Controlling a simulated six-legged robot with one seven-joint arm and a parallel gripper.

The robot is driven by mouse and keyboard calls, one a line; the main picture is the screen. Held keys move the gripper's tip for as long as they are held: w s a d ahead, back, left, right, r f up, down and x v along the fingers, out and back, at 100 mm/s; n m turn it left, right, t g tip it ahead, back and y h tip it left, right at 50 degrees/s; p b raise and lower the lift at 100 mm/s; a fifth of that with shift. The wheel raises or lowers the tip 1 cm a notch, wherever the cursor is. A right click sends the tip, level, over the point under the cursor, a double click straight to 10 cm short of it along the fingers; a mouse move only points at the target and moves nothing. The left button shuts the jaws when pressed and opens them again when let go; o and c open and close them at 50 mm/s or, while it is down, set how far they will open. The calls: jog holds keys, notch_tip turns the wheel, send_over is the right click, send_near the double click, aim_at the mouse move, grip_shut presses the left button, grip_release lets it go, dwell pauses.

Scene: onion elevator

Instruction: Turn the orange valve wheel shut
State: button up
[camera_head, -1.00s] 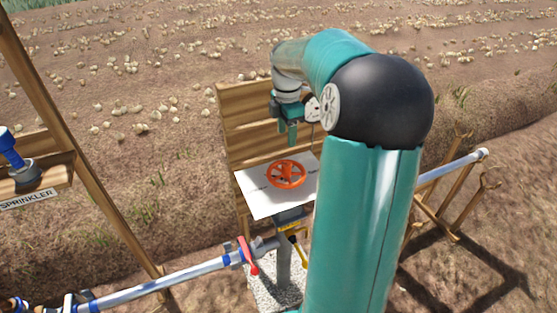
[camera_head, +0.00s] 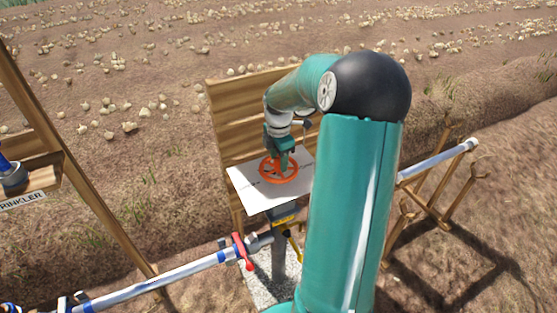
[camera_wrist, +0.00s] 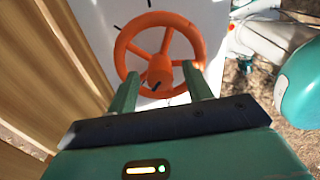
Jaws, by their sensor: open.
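The orange valve wheel (camera_head: 266,176) lies on a white panel (camera_head: 262,199) in front of a wooden board. In the wrist view the wheel (camera_wrist: 131,33) shows with its spokes and round hub (camera_wrist: 160,70). My gripper (camera_head: 282,164) is low at the wheel, pointing down. In the wrist view its two green fingers (camera_wrist: 163,85) are apart, one on each side of the hub, with nothing held between them. The fingertips overlap the near part of the rim in that view; I cannot tell if they touch it. The arm hides the right part of the panel.
The wooden board (camera_head: 232,110) stands close behind the wheel. A pipe with a red lever (camera_head: 243,252) runs below at the left, and a yellow handle (camera_head: 295,248) is under the panel. Another pipe (camera_head: 438,160) on wooden supports lies right.

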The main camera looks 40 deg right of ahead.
jog(key=shift+f, duration=0.5)
jog(key=c, duration=1)
